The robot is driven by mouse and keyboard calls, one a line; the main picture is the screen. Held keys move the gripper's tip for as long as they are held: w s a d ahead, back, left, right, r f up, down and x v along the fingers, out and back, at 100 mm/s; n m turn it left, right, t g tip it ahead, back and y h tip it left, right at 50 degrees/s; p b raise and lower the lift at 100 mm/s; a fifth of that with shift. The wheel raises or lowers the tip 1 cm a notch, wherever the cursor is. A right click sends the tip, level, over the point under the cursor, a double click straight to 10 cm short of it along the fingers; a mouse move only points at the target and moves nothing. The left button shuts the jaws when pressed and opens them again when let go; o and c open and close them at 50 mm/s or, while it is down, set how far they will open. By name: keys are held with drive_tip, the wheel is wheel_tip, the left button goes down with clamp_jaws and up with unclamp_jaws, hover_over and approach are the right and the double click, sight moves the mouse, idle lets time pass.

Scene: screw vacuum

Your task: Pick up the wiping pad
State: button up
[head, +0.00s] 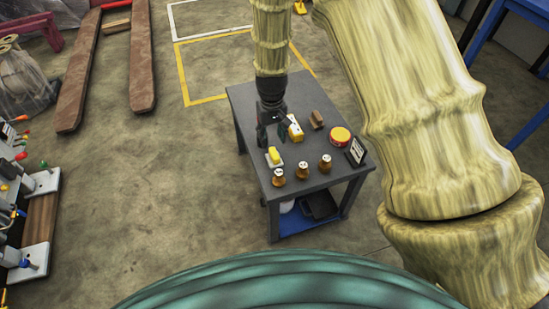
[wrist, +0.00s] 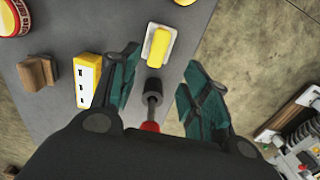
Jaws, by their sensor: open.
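A yellow pad on a white base, which looks like the wiping pad (head: 274,155), lies on the dark grey table near its left edge. In the wrist view, the pad (wrist: 157,46) is beyond the fingertips, roughly in line with the gap between them. My gripper (head: 272,142) is open above the table's left side, close to the pad and apart from it. The two green-grey fingers of my gripper (wrist: 160,80) are spread in the wrist view. A rod with a red base and dark round tip (wrist: 152,88) shows between them; I cannot tell what it belongs to.
A yellow-and-white box (head: 295,129) stands close right of my gripper. A brown block (head: 317,119), a red-and-yellow tin (head: 340,136) and a black sign (head: 356,151) are farther right.

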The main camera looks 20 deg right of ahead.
sight(274, 153)
wheel_tip(274, 153, down, 4)
drive_tip(key=shift+s+d+f+b, duration=0.1)
drive_tip(key=shift+f+b, duration=0.15)
drive_tip(key=shift+f, duration=0.6)
drive_tip(key=shift+s+d+f+b, duration=0.15)
drive_tip(key=shift+f+b, duration=0.15)
drive_tip(key=shift+f, duration=0.55)
drive_tip(key=shift+s+d+f+b, duration=0.1)
drive_tip(key=shift+f+b, duration=0.15)
drive_tip(key=shift+f, duration=0.6)
drive_tip(key=shift+c, duration=0.2)
drive_tip(key=shift+a, duration=0.1)
clamp_jaws()
